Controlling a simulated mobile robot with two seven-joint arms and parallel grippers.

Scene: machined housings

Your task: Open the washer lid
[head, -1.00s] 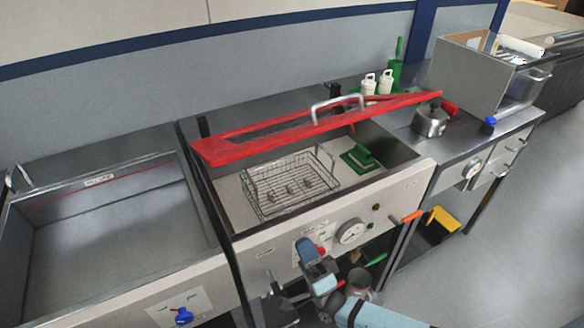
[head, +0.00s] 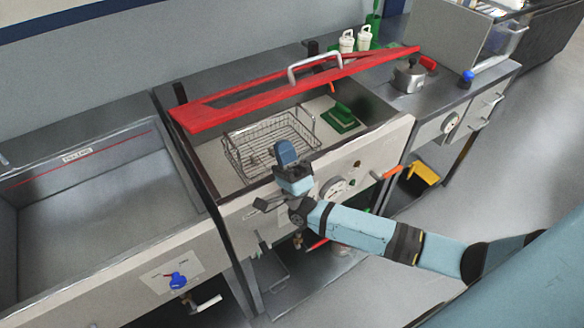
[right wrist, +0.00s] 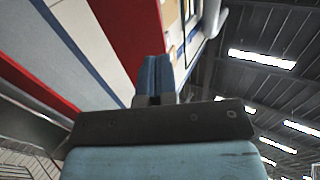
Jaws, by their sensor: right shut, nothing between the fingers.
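The washer (head: 262,212) has a red-framed lid (head: 200,118) with a silver bar handle (head: 315,62). The lid stands tilted above the tub, partly raised, with the tub visible below its front edge. My right gripper (head: 287,150) is shut and empty, in front of the tub opening, below and apart from the lid in the head view. In the right wrist view the shut fingers (right wrist: 154,72) point up, with red surfaces (right wrist: 25,85) of what appears to be the lid to the left. My left gripper is not in view.
An empty sink (head: 110,205) is at left. An orange handle (head: 387,173) sticks out from the front.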

